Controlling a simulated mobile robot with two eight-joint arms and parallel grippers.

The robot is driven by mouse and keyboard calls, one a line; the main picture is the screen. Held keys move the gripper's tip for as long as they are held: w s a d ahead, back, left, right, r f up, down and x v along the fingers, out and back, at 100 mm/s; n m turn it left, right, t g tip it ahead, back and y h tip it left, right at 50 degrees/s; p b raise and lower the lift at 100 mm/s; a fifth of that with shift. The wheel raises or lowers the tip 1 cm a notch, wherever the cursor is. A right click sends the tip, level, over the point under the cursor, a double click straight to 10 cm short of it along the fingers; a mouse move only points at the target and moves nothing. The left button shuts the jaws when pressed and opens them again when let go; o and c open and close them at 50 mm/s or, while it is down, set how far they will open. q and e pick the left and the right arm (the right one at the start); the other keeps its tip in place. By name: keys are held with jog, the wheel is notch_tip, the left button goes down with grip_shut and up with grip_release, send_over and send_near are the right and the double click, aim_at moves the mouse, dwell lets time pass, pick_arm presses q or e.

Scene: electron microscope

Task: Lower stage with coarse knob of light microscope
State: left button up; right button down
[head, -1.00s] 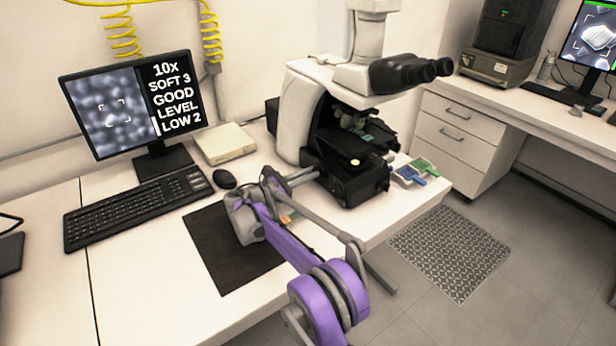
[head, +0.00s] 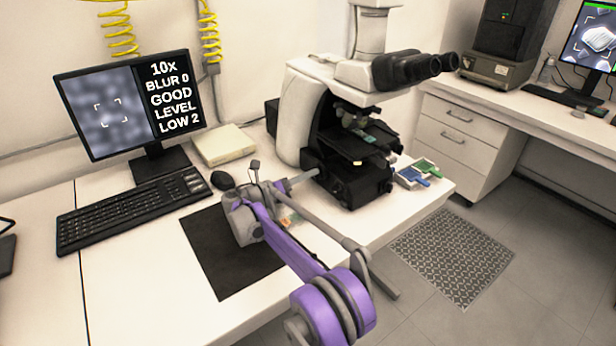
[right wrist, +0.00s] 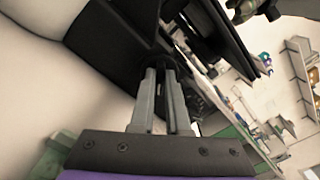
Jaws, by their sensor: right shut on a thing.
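The white light microscope (head: 297,100) stands on the bench with its black stage (head: 350,146) below the objectives. A slide (head: 366,138) lies on the stage. My right gripper (head: 314,174) reaches in from the left to the side of the dark lower base (head: 360,188). In the right wrist view its two grey fingers (right wrist: 160,75) are close together, shut on the coarse knob at the base. The knob is mostly hidden by the fingertips. The monitor (head: 130,105) shows a blurred grey picture and reads 10x, BLUR 0, GOOD, LEVEL, LOW 2. My left gripper is out of view.
A keyboard (head: 130,208), mouse (head: 222,180) and cream box (head: 224,145) lie left of the microscope. A black mat (head: 225,265) lies under my right arm.

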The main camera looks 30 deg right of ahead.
jog(key=n, duration=0.4)
jog(key=shift+f+n+b, duration=0.1)
jog(key=shift+n+b, duration=0.25)
jog(key=shift+n, duration=0.05)
dwell(0.4)
jog(key=c, duration=0.9)
grip_release()
jog(key=a, duration=0.3)
jog(key=a+p, duration=0.1)
jog(key=a, duration=0.7)
jog(key=shift+s, duration=0.35)
jog(key=shift+d, duration=0.1)
